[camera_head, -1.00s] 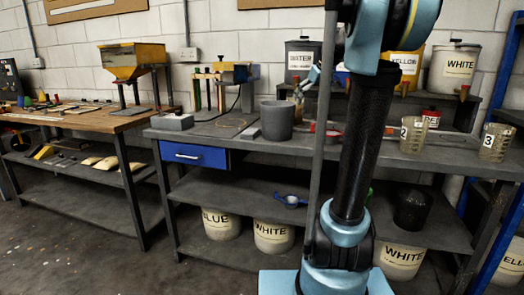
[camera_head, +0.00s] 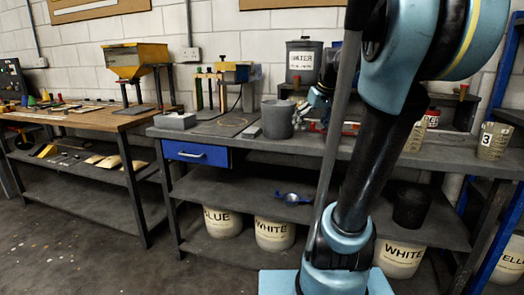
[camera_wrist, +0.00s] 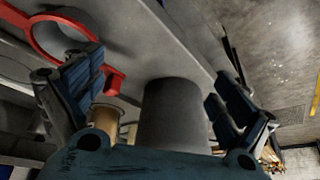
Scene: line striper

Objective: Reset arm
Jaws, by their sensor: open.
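My gripper (camera_wrist: 158,78) is open in the wrist view, with one ridged blue-black finger on each side. A dark grey round container (camera_wrist: 172,118) shows in the gap between the fingers; I cannot tell how far away it is. No finger visibly presses on it. In the head view, my gripper (camera_head: 319,96) is small and partly hidden behind my arm, just right of the grey container (camera_head: 278,119) on the workbench. My blue and black arm covers much of the right half of that view.
The workbench (camera_head: 370,147) has a blue drawer (camera_head: 196,153) and a lower shelf with paint buckets. A red ring-shaped tool (camera_wrist: 62,38) lies near one finger. A wooden table (camera_head: 100,121) is at left; floor space in front is clear.

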